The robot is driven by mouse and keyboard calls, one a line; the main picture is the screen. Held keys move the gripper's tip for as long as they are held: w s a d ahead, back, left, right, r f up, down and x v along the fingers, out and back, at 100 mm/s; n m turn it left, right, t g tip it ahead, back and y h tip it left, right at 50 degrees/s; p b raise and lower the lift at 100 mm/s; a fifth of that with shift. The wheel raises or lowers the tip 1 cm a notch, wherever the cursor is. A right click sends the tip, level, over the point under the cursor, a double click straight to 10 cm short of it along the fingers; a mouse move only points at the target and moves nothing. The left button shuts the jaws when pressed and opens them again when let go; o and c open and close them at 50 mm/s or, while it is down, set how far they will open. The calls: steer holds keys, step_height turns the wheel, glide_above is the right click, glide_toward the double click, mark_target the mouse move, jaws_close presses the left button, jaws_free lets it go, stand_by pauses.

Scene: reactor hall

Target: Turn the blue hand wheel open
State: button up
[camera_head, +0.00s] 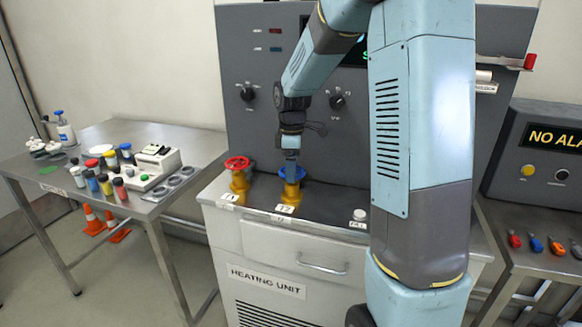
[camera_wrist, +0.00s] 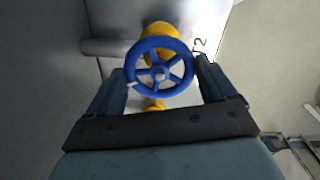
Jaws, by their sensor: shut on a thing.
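A red hand wheel (camera_head: 237,163) on a yellow valve stands close to the left. A white knob (camera_head: 359,215) is on the unit's top at right. The grey panel with knobs (camera_head: 337,101) rises behind. A table with cups and bottles (camera_head: 105,180) is at left; a bench with coloured handles (camera_head: 536,245) is at right.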

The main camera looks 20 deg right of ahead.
steer(key=n, duration=0.5)
steer(key=shift+w+d+n, duration=0.1)
steer(key=shift+d+n, duration=0.1)
steer(key=shift+n, duration=0.1)
steer(key=n, duration=0.5)
steer(key=shift+r+n, duration=0.1)
steer(key=shift+n, duration=0.3)
steer(key=shift+a, duration=0.1)
steer(key=o, duration=0.9)
steer(key=shift+c, duration=0.2)
step_height(320, 180, up, 14)
steer(key=shift+f, duration=0.25)
steer(key=shift+w, duration=0.1)
